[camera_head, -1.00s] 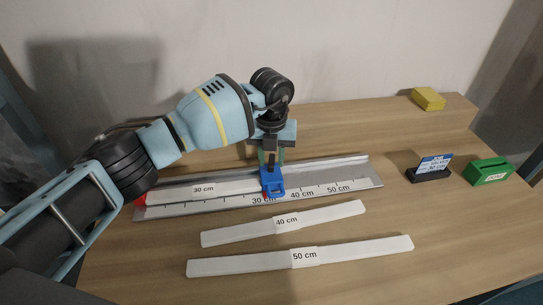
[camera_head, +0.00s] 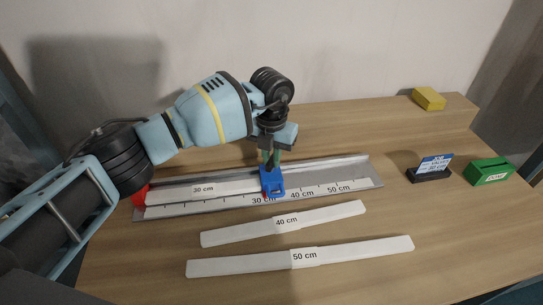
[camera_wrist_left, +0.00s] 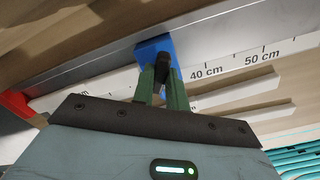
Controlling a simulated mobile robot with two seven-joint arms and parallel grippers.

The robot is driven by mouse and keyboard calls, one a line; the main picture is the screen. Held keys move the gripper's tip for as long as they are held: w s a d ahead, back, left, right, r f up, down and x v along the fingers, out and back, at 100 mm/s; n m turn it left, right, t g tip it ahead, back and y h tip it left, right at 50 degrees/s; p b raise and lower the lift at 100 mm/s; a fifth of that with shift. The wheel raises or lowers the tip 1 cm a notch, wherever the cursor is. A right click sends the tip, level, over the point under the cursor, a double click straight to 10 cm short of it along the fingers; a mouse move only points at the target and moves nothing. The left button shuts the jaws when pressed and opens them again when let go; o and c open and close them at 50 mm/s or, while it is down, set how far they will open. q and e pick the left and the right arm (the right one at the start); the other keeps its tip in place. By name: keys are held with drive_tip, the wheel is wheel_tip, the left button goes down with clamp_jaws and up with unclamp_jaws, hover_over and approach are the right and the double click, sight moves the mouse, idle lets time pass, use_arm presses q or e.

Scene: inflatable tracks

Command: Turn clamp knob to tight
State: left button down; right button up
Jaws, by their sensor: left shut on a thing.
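The blue clamp (camera_head: 273,184) sits on the grey measuring rail (camera_head: 325,176), near its 30 cm mark, at the end of the white 30 cm strip (camera_head: 215,189). In the left wrist view the blue clamp (camera_wrist_left: 153,48) carries a black knob (camera_wrist_left: 162,68). My left gripper (camera_head: 271,158) comes down from above onto the clamp. In the wrist view its green fingers (camera_wrist_left: 162,88) are shut on the black knob, which looks turned at a slant. The fingers hide part of the knob. My right gripper is not in view.
A red end stop (camera_head: 139,196) is at the rail's left end. White 40 cm (camera_head: 330,213) and 50 cm (camera_head: 350,250) strips lie in front. A job card on a black stand (camera_head: 430,174), a green box (camera_head: 489,172) and a yellow block (camera_head: 428,98) are at the right.

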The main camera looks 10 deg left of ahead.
sight(271, 160)
use_arm(q)
drive_tip(key=m, duration=0.6)
drive_tip(key=shift+b, duration=0.4)
drive_tip(key=shift+m+b, duration=0.3)
drive_tip(key=shift+m, duration=1.8)
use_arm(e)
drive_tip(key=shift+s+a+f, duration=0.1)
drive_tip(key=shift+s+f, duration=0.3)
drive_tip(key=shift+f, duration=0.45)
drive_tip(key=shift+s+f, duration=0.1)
use_arm(q)
drive_tip(key=c, duration=1.6)
unclamp_jaws()
drive_tip(key=shift+c, duration=0.2)
drive_tip(key=shift+o, duration=1.2)
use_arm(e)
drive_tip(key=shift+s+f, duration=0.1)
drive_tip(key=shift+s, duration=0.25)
use_arm(q)
drive_tip(key=shift+r, duration=3.95)
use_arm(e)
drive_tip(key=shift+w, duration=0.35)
